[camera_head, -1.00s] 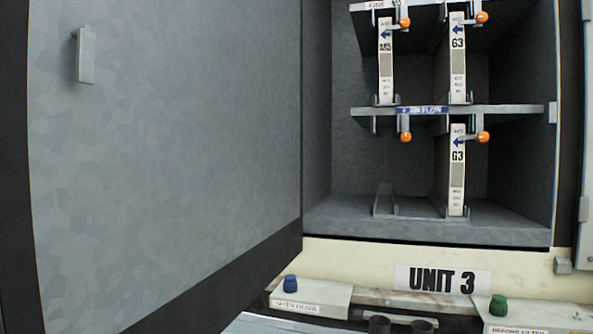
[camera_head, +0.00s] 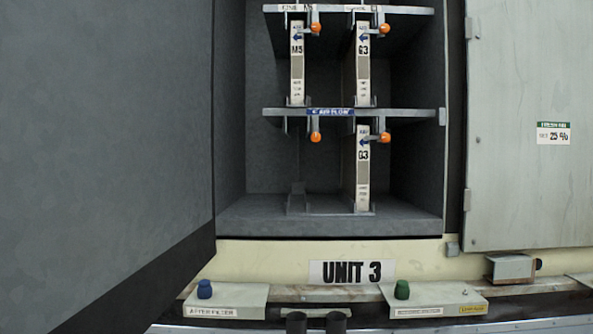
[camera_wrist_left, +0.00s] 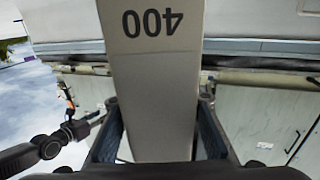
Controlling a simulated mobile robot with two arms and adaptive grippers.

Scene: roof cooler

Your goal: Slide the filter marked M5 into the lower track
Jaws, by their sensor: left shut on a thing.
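In the head view a filter marked M5 (camera_head: 297,65) stands upright in the left upper track, a filter marked G3 (camera_head: 363,65) to its right. The left lower track (camera_head: 296,200) is empty. Another G3 filter (camera_head: 362,170) stands in the right lower track. In the left wrist view my left gripper (camera_wrist_left: 158,130) is shut on a pale beige panel (camera_wrist_left: 150,80) marked 400, upside down. Its other faces are hidden. Neither gripper shows in the head view. A dark jointed part at the left of the wrist view may be my right arm; its jaws are unclear.
The grey door (camera_head: 110,130) stands open at the left. A shelf edge (camera_head: 400,113) labelled AIR FLOW divides the cabinet, with orange-knobbed latches (camera_head: 316,137) by the tracks. Ledges marked AFTER FILTER (camera_head: 240,298) and another with a green knob (camera_head: 402,290) lie below UNIT 3.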

